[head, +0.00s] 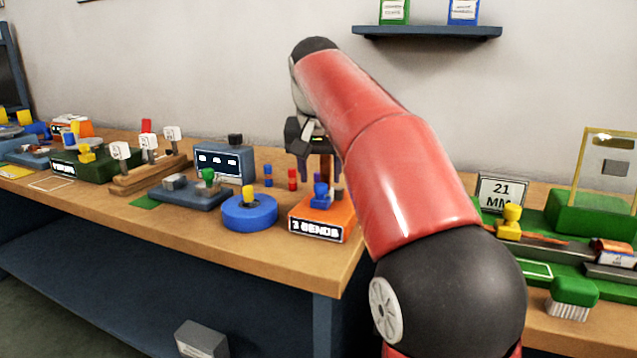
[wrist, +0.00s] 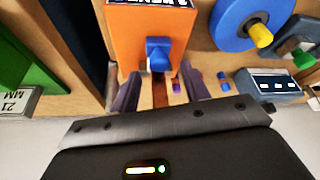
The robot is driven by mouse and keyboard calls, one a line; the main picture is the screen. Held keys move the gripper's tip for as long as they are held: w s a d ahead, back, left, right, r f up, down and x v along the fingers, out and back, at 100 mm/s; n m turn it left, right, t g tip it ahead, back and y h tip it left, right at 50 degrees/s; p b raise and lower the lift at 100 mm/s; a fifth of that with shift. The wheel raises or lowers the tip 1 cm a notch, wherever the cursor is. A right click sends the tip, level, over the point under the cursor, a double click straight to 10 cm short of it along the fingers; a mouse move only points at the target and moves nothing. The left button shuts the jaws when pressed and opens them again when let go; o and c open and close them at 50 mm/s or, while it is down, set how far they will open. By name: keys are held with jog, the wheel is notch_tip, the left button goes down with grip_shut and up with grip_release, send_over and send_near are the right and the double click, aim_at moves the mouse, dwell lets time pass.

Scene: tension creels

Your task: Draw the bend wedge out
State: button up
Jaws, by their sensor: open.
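An orange block (head: 322,216) with a white "3 BENDS" label stands near the bench's front right corner. A blue knob-like piece (head: 321,196) sits on top of it; it may be the bend wedge or its handle. My gripper (head: 319,178) is open, pointing down just above and behind the block. In the wrist view, the blue piece (wrist: 158,54) shows on the orange block (wrist: 122,38), ahead of and roughly between the two fingers of my gripper (wrist: 156,84). I cannot tell whether either finger touches it. A brown strip lies behind the block between the fingers.
A blue disc (head: 249,213) with a yellow knob stands left of the block. Small red and blue pegs (head: 292,179) stand behind, near a blue display box (head: 224,162). A green fixture (head: 570,242) and a "21 MM" sign (head: 502,194) are at the right, across a gap.

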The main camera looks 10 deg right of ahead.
jog(key=shift+x, duration=1.2)
jog(key=c, duration=1)
jog(key=s+a, duration=0.1)
jog(key=s+a+b, duration=0.1)
jog(key=s, duration=0.1)
jog(key=shift+a, duration=0.1)
jog(key=o, duration=1)
jog(key=shift+w, duration=0.1)
jog(key=shift+r, duration=0.1)
jog(key=d+p+v, duration=0.1)
jog(key=p+v, duration=0.1)
jog(key=v, duration=0.5)
jog(key=shift+a+r, duration=0.3)
jog(key=shift+a, duration=0.2)
